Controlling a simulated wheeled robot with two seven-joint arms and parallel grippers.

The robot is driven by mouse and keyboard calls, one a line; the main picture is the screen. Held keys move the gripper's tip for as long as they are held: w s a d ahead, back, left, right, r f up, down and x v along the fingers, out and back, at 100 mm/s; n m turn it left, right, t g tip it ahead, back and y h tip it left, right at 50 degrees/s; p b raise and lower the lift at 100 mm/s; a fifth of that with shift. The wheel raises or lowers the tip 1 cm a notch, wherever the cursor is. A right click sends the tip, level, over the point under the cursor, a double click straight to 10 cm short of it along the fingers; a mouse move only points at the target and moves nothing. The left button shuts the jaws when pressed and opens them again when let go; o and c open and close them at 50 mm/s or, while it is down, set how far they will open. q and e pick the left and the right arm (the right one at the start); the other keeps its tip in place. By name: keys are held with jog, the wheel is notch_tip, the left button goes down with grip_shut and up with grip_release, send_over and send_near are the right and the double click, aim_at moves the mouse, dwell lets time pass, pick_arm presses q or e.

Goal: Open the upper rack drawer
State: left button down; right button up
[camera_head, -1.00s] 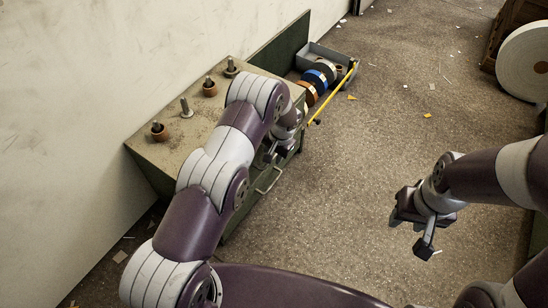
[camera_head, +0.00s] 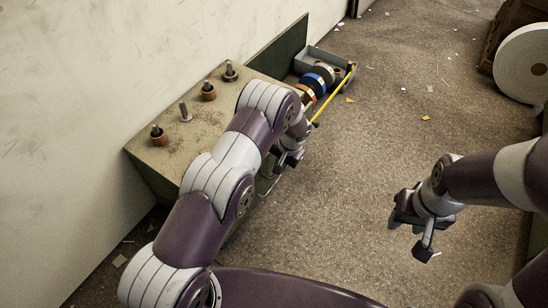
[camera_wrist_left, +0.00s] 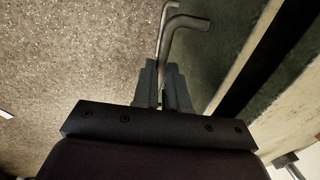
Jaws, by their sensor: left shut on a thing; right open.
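The rack (camera_head: 160,165) is a worn cabinet with a pale top and dark green sides, against the wall at left. My left gripper (camera_head: 290,160) is at its right-hand side, mostly hidden by my arm in the head view. In the left wrist view, my left gripper (camera_wrist_left: 167,88) is shut on a bent metal bar handle (camera_wrist_left: 185,22). The handle joins a dark green drawer front (camera_wrist_left: 208,55). A dark gap lies between that front's pale edge and the rack, so the drawer looks partly out. My right gripper (camera_head: 422,238) is open and empty above the floor.
Several pegs stand on the rack top, some with brown rings (camera_head: 208,93). Beyond it, a grey tray (camera_head: 330,57) holds coloured rolls (camera_head: 318,78), beside a yellow bar (camera_head: 334,95). A large white roll (camera_head: 525,65) stands at far right. The floor between is open, with scraps.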

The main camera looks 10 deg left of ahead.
pick_arm(q)
jog(key=s+d, duration=0.3)
jog(key=d, duration=0.5)
jog(key=s+d, duration=0.3)
jog(key=d, duration=0.5)
jog(key=shift+d, duration=0.3)
jog(key=c, duration=1.2)
grip_release()
jog(key=shift+o, duration=0.2)
jog(key=shift+r, duration=0.1)
notch_tip(320, 180, up, 12)
jog(key=d+p, duration=0.2)
jog(key=p, duration=0.2)
jog(key=shift+s+d+p, duration=0.15)
jog(key=shift+s+p, duration=0.2)
jog(key=shift+s, duration=0.1)
jog(key=shift+r, duration=0.1)
